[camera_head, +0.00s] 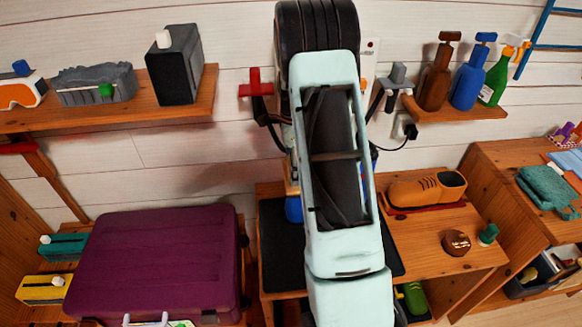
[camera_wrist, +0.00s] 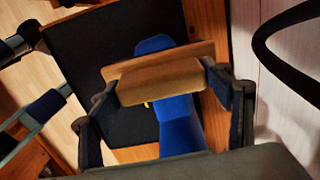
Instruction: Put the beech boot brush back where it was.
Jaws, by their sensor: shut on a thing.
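The beech boot brush (camera_wrist: 160,82) is a light brown wooden block between the fingers of my gripper (camera_wrist: 158,92) in the wrist view. The fingers press on its two ends. Below it in that view are a black mat (camera_wrist: 95,65) and a bright blue object (camera_wrist: 178,125), partly hidden by the brush. In the head view my arm covers the gripper and most of the brush. The black mat (camera_head: 283,250) shows there on the wooden bench, with a bit of the blue object (camera_head: 293,209) beside my arm.
On the bench's right stand a brown shoe (camera_head: 425,190), a round brown tin (camera_head: 456,243) and a small green item (camera_head: 488,234). A purple suitcase (camera_head: 150,262) lies left. Wall hooks (camera_head: 256,88) and a bottle shelf (camera_head: 450,107) are behind. Bare bench (camera_head: 425,235) shows before the shoe.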

